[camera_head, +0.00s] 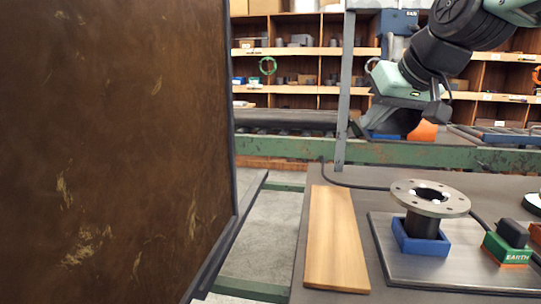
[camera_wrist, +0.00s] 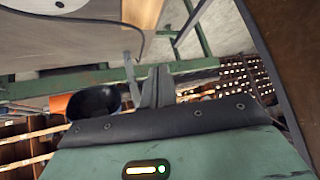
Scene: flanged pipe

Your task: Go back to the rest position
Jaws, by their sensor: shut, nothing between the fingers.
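The flanged pipe (camera_head: 430,199) stands upright in a square blue holder (camera_head: 420,241) on a metal plate. Its round grey flange with bolt holes is on top and its dark pipe goes down into the holder. My gripper (camera_head: 438,112) is high in the upper right of the head view, above and apart from the pipe. The wrist view shows its fingers (camera_wrist: 156,86) together with nothing between them.
A wooden board (camera_head: 335,240) lies left of the metal plate (camera_head: 395,268). A green block marked EARTH (camera_head: 508,250) sits at the right. A large brown panel (camera_head: 110,150) stands at the left. Shelves (camera_head: 290,90) and a green-framed conveyor (camera_head: 280,147) are behind.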

